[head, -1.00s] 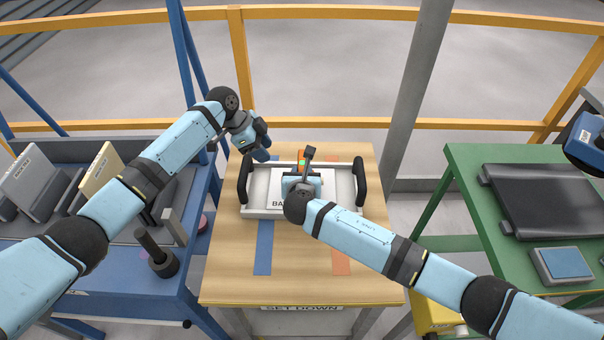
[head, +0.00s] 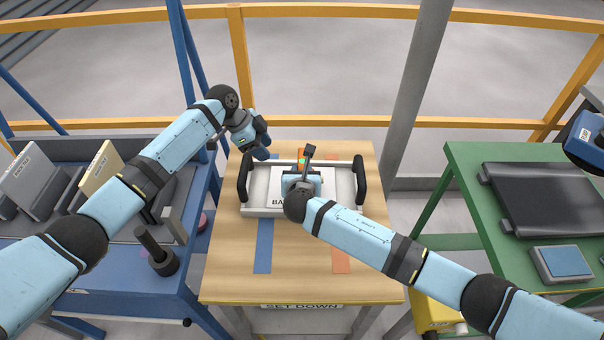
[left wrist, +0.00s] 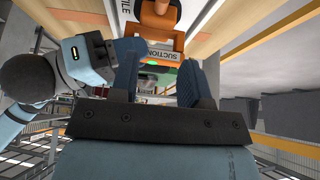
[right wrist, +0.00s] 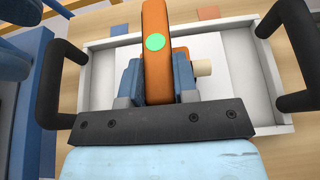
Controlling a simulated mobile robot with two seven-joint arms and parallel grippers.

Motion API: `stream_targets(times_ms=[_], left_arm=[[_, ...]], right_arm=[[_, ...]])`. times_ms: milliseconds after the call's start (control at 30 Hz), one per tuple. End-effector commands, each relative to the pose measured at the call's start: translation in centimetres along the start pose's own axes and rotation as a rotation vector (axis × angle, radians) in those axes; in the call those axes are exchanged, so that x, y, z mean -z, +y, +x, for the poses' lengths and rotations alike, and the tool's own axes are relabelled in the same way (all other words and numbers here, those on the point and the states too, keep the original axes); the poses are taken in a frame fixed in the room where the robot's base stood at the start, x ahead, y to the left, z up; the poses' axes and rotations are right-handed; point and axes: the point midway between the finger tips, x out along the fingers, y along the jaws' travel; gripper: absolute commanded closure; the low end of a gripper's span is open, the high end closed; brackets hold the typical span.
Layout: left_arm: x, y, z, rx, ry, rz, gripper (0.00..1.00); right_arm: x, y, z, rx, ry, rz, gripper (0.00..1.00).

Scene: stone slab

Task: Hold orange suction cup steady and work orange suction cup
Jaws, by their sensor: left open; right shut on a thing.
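The orange suction cup (head: 302,154) stands over a white tile in the middle of the white tray, with a green spot on its orange body. My right gripper (head: 302,178) is shut on the orange body, with a blue finger on each side (right wrist: 158,82). My left gripper (head: 263,148) is open and empty beyond the tray's back left corner, apart from the cup. The cup's underside is hidden.
The white tray (head: 325,211) has a black handle at each end and lies on a wooden table (head: 215,280) with blue and orange strips. A blue bench (head: 110,310) stands left, a green table (head: 465,155) right. A yellow rail (head: 340,12) runs behind.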

Motion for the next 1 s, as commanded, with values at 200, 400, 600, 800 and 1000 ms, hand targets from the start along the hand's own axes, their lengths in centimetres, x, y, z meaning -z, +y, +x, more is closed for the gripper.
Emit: stream_targets(times_ms=[200, 400, 600, 800, 1000], left_arm=[[0.3, 0.0, 0.6, -0.01, -0.069, 0.083, 1.0], [0.8, 0.0, 1.6, -0.063, -0.309, 0.341, 1.0], [1.0, -0.1, 1.7, -0.122, -0.468, 0.494, 1.0], [0.3, -0.1, 2.9, -0.134, -0.491, 0.514, 1.0], [-1.0, 0.0, 5.3, -0.134, -0.49, 0.513, 1.0]], right_arm=[[0.1, 0.0, 0.0, 0.0, 0.001, 0.0, 1.0], [0.1, 0.0, 0.0, 0.0, 0.001, 0.0, 1.0], [0.1, 0.0, 0.0, 0.0, 0.001, 0.0, 1.0], [0.1, 0.0, 0.0, 0.0, 0.001, 0.0, 1.0], [0.1, 0.0, 0.0, 0.0, 0.001, 0.0, 1.0]])
